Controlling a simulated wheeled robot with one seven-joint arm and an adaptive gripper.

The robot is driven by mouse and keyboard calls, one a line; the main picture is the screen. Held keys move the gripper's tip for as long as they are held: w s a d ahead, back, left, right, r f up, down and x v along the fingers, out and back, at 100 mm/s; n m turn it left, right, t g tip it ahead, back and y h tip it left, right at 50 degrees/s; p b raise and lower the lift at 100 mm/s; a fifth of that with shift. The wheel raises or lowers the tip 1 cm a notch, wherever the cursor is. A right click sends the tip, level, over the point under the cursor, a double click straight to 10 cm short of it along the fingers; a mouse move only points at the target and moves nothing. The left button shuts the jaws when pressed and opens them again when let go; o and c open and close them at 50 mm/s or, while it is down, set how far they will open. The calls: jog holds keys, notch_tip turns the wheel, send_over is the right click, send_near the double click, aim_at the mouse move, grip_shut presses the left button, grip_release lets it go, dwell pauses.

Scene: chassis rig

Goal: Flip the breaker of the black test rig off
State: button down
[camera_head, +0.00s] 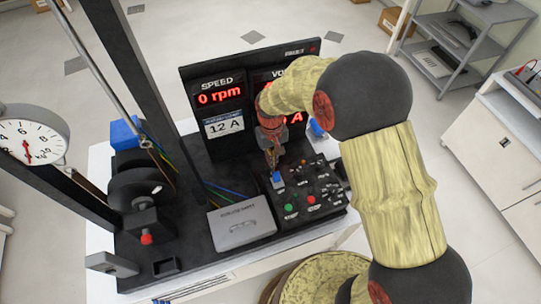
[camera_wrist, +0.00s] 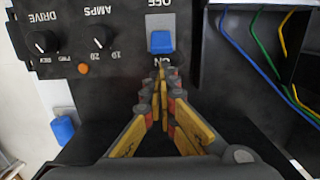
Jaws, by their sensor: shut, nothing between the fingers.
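The black test rig (camera_head: 205,165) stands on a white table, with a panel of knobs and buttons at its front right. The breaker is a blue switch (camera_head: 277,179) on that panel. In the wrist view the blue switch (camera_wrist: 161,41) sits between the upside-down labels OFF above and ON below. I cannot tell for sure which way it is tipped. My gripper (camera_head: 271,163) is shut and empty. In the wrist view its fingertips (camera_wrist: 163,76) are just below the switch, by the ON label; whether they touch it is unclear.
Green (camera_head: 289,207) and red (camera_head: 311,199) buttons are close by. A grey box (camera_head: 240,228), loose wires and a dark wheel lie left.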

aim_at(277, 173)
jog(key=shift+s+d+r, duration=0.1)
jog(key=shift+s, duration=0.25)
jog(key=shift+s+d+r+t+b, duration=0.1)
jog(key=shift+s+r+t+b, duration=0.15)
jog(key=shift+t, duration=0.25)
jog(key=shift+s+r+t+b, duration=0.1)
jog(key=shift+s+t+b, duration=0.1)
jog(key=shift+t+b, duration=0.25)
jog(key=shift+s+t+y, duration=0.1)
jog(key=shift+t+y, duration=0.15)
jog(key=shift+y, duration=0.05)
jog(key=t+b, duration=0.1)
jog(key=s+t+b, duration=0.2)
jog(key=shift+d+r+y, duration=0.35)
jog(key=shift+r+y, duration=0.05)
jog(key=shift+s+r, duration=0.15)
jog(key=shift+s, duration=0.1)
jog(key=shift+r, duration=0.15)
jog(key=shift+r+p, duration=0.65)
jog(key=shift+r, duration=0.1)
